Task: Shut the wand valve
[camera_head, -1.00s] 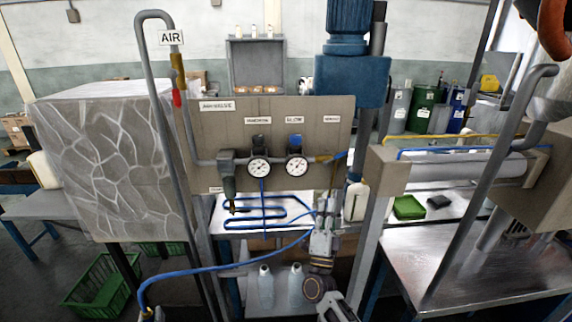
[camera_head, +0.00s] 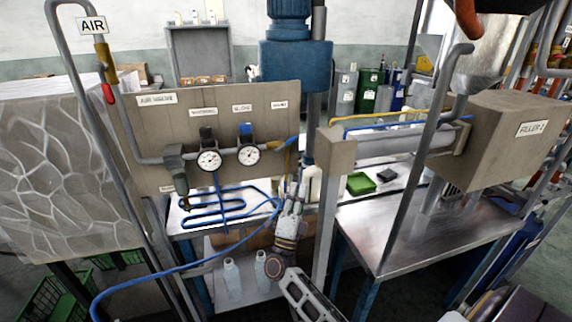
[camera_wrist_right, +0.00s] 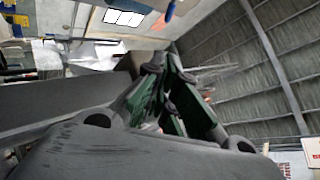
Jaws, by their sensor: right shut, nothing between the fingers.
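The wand valve (camera_head: 284,146) is a small brass fitting with a blue part, at the right end of the pipe on the grey panel (camera_head: 150,128). It sits below a small label at the panel's upper right. My right gripper (camera_head: 299,182) is shut and empty, a little below and right of the valve, pointing up. I see no contact with the valve, though the depth between them is hard to tell. In the right wrist view its dark green-padded fingers (camera_wrist_right: 168,100) are together. My left gripper is not in view.
Two gauges (camera_head: 209,161) sit on the panel left of the valve. A blue hose (camera_head: 180,270) loops below, passing close to my right gripper. A grey upright post (camera_head: 328,215) stands just right of the gripper. A steel table (camera_head: 420,235) is farther right.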

